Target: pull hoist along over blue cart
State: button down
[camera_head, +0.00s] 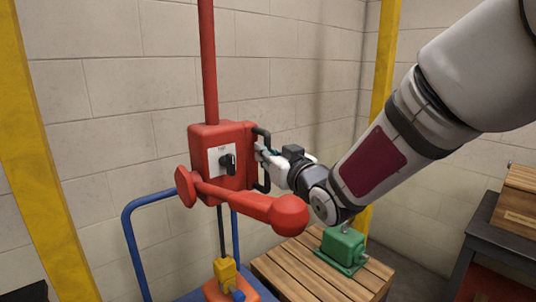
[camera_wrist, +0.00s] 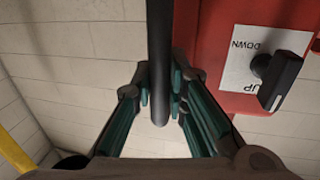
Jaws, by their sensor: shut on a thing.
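The red hoist (camera_head: 222,140) hangs on a red vertical post, with a red round-ended arm across its front. Its white plate carries a black knob (camera_head: 227,164), and the wrist view shows DOWN and UP on the plate (camera_wrist: 262,60). A black bar handle (camera_head: 266,178) is on the hoist's right side. My gripper (camera_head: 262,153) is shut on this handle (camera_wrist: 160,50), one finger on each side. The blue cart (camera_head: 130,235) stands below the hoist; its bed is mostly out of frame. A yellow block (camera_head: 225,270) hangs beneath on a dark line.
An orange-red part (camera_head: 212,292) sits under the yellow block. A green motor (camera_head: 342,248) stands on a slatted wooden top (camera_head: 300,272) to the right. A dark table (camera_head: 500,240) bears a wooden crate (camera_head: 521,200) at far right. Yellow posts (camera_head: 40,150) stand near the block wall.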

jog(key=c, duration=1.6)
grip_release()
jog(key=shift+s+a, duration=0.2)
jog(key=shift+a, duration=0.2)
jog(key=shift+o, duration=0.2)
jog(key=shift+d, duration=0.15)
jog(key=shift+s+d, duration=0.15)
jog(key=shift+s, duration=0.05)
jog(key=v, duration=0.7)
